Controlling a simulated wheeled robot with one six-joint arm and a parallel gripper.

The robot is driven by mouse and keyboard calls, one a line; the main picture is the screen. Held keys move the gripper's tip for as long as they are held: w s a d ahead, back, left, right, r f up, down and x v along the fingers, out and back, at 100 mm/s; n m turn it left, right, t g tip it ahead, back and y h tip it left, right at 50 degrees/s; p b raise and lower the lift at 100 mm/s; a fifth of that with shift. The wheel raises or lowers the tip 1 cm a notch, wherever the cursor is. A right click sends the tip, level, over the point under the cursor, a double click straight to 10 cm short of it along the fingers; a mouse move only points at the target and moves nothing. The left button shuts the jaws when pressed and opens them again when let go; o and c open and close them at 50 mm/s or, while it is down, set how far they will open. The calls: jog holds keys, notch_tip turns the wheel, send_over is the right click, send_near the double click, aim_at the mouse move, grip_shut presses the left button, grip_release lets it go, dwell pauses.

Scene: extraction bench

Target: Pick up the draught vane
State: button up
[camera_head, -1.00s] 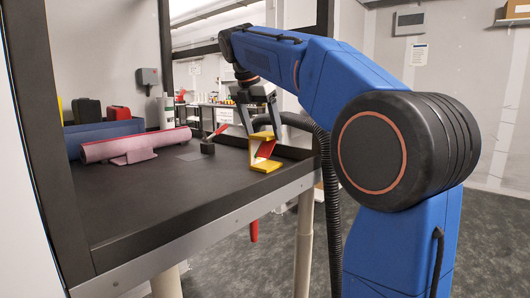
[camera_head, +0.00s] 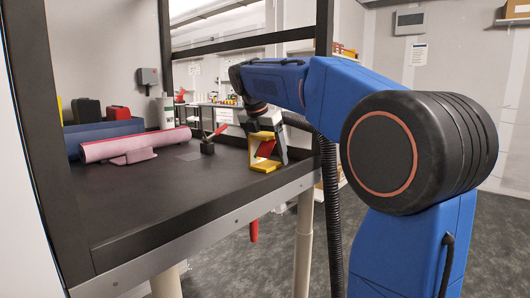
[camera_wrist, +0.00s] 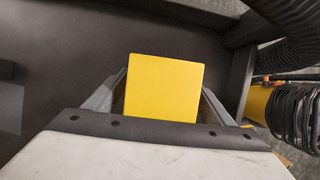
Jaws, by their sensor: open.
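The draught vane appears to be the yellow bracket-like piece (camera_head: 264,166) with a slanted red plate, standing upright near the bench's right end. In the wrist view its flat yellow top (camera_wrist: 163,88) lies between the two grey fingers. My gripper (camera_head: 266,139) is open and points down, with its fingers on either side of the piece's upper part. In the wrist view a narrow gap seems to show beside the yellow top on each side, so I cannot tell of any contact. My gripper (camera_wrist: 163,105) hides part of the vane's side.
A small black block (camera_head: 207,147) with a red-tipped lever stands to the left. A dark post stands close on the right. The bench's front middle is clear.

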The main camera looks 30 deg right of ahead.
jog(key=c, duration=1.3)
jog(key=shift+o, duration=0.2)
jog(key=shift+r, duration=0.1)
